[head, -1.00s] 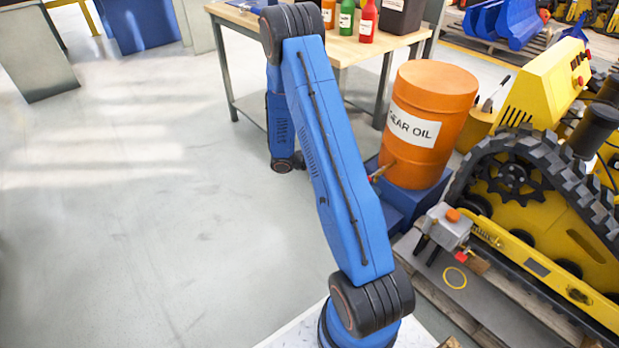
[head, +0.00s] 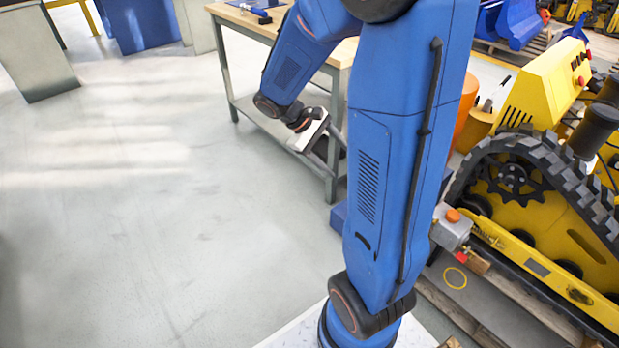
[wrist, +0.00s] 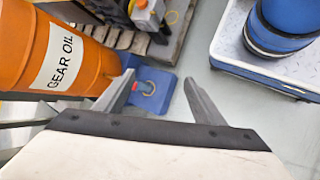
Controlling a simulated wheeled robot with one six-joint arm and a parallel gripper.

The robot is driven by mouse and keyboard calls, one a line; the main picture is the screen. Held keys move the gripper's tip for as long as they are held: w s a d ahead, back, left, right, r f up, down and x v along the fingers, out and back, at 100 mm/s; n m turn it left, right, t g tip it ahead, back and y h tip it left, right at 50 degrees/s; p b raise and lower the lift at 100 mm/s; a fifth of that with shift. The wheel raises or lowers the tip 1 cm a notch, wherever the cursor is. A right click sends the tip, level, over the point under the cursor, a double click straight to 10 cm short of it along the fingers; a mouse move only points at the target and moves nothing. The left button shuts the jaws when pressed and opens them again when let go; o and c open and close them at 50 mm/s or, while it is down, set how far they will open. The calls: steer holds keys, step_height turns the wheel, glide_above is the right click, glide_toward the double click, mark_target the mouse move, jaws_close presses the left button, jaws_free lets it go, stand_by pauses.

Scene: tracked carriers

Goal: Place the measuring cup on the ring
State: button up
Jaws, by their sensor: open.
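My gripper (wrist: 158,76) is open, its two grey fingers apart with nothing between them. In the head view my gripper (head: 329,150) hangs in front of the workbench, partly against its leg. A thin yellow ring (head: 455,278) lies on the grey surface by the tracked machine; it shows small at the top of the wrist view (wrist: 172,17).
The orange GEAR OIL drum (wrist: 62,58) stands left of my fingers in the wrist view; my arm mostly hides it in the head view. The yellow tracked machine (head: 540,230) is at right. A wooden-topped workbench (head: 262,28) stands behind. Floor at left is clear.

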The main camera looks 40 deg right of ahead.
steer(key=s+a+r+m+t+y, duration=0.1)
steer(key=s+a+r+t+y, duration=0.2)
steer(key=a, duration=0.6)
steer(key=s+a+r+m+t+y, duration=0.1)
steer(key=s+a+r+t+y, duration=0.2)
steer(key=s+a+r+t, duration=0.3)
steer(key=s+a+r, duration=0.2)
steer(key=s+a, duration=0.1)
steer(key=shift+r, duration=0.2)
steer(key=shift+d, duration=0.1)
stand_by(0.9)
